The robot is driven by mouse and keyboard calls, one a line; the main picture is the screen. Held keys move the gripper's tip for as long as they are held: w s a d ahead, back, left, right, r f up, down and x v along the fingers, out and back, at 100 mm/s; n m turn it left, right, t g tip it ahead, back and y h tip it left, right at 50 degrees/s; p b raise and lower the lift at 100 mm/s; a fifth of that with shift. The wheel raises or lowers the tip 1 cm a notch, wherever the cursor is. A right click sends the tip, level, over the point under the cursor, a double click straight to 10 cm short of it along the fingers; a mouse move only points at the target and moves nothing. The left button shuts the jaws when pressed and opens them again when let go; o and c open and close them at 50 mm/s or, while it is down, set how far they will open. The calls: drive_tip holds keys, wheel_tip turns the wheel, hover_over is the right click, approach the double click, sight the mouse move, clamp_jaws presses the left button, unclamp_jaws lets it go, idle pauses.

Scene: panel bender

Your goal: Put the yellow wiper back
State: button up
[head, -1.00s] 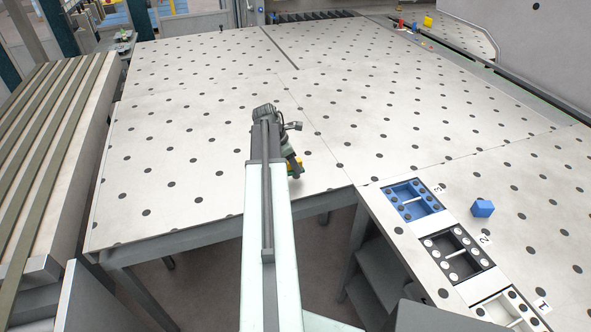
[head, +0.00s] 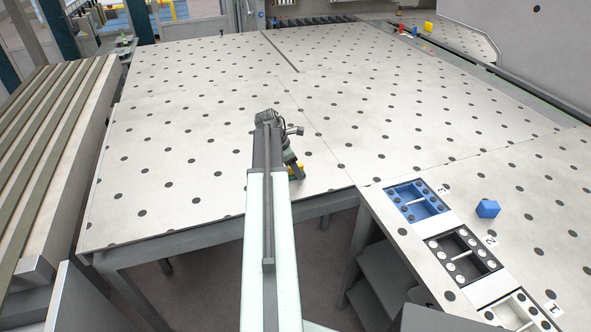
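My gripper (head: 295,168) is at the end of my extended arm, low over the near part of the perforated table (head: 215,120). Another yellow object (head: 428,26) stands at the far right edge of the table, beside a smaller red one (head: 402,27).
A blue block (head: 488,208) lies on the right table section, beside blue, black and white frames (head: 443,209) marked with numbers. A slatted bench (head: 40,150) stands at left. A grey machine panel (head: 530,50) rises at right. The table's middle is clear.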

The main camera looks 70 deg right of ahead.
drive_tip(key=shift+r, duration=0.1)
drive_tip(key=p+v, duration=1.1)
drive_tip(key=v, duration=0.1)
drive_tip(key=shift+d+r, duration=0.1)
drive_tip(key=w+a+f+m+t, duration=0.1)
drive_tip(key=w+a+m+t, duration=0.2)
drive_tip(key=w+a, duration=2.05)
drive_tip(key=w+a+m+y, duration=0.1)
drive_tip(key=w+a+m, duration=0.1)
drive_tip(key=a, duration=1.8)
drive_tip(key=w+a+m+y, duration=0.2)
drive_tip(key=a, duration=1.9)
drive_tip(key=shift+a+f+m+t, duration=0.15)
drive_tip(key=shift+f+m+t, duration=0.15)
drive_tip(key=shift+f+m, duration=0.1)
